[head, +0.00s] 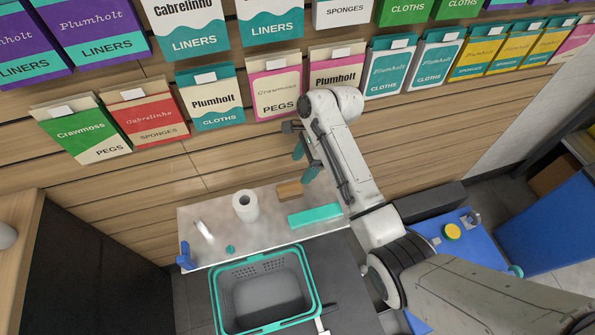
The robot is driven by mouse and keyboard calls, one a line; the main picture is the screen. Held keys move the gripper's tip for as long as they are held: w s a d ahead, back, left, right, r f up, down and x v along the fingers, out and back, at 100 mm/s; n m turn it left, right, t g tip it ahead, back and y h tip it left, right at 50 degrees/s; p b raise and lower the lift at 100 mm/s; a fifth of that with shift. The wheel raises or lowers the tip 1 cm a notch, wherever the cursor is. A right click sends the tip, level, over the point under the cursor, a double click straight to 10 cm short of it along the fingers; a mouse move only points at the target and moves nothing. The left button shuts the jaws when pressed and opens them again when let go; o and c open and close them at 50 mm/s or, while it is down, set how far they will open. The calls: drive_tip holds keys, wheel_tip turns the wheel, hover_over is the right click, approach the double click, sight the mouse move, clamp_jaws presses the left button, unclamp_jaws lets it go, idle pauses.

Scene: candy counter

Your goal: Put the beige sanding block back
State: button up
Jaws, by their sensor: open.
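A small tan block (289,190), which looks like the beige sanding block, lies on the pale counter (270,233) near its back edge. My gripper (305,162) has teal fingers. It is open and empty, above and just behind the block in the head view, near the front of the wall display. I see no contact between the fingers and the block. The exact height of the gripper over the counter is hard to tell.
A teal block (314,215) lies right of centre on the counter. A white roll (245,205), a small teal piece (230,249) and a blue object (186,257) are to the left. A teal-rimmed basket (264,250) stands in front. Packets such as the red sponges (147,118) hang behind.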

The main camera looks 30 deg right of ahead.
drive_tip(key=shift+d+r, duration=0.15)
drive_tip(key=shift+r, duration=0.25)
drive_tip(key=s+d+n+h, duration=0.1)
drive_tip(key=s+n+h, duration=0.1)
drive_tip(key=s+n, duration=0.8)
drive_tip(key=s+d+f+n+h, duration=0.1)
drive_tip(key=s+n, duration=0.9)
drive_tip(key=s, duration=1.2)
drive_tip(key=shift+s+d+h, duration=0.15)
drive_tip(key=shift+d+h, duration=0.6)
drive_tip(key=shift+h, duration=0.05)
drive_tip(key=shift+f, duration=0.15)
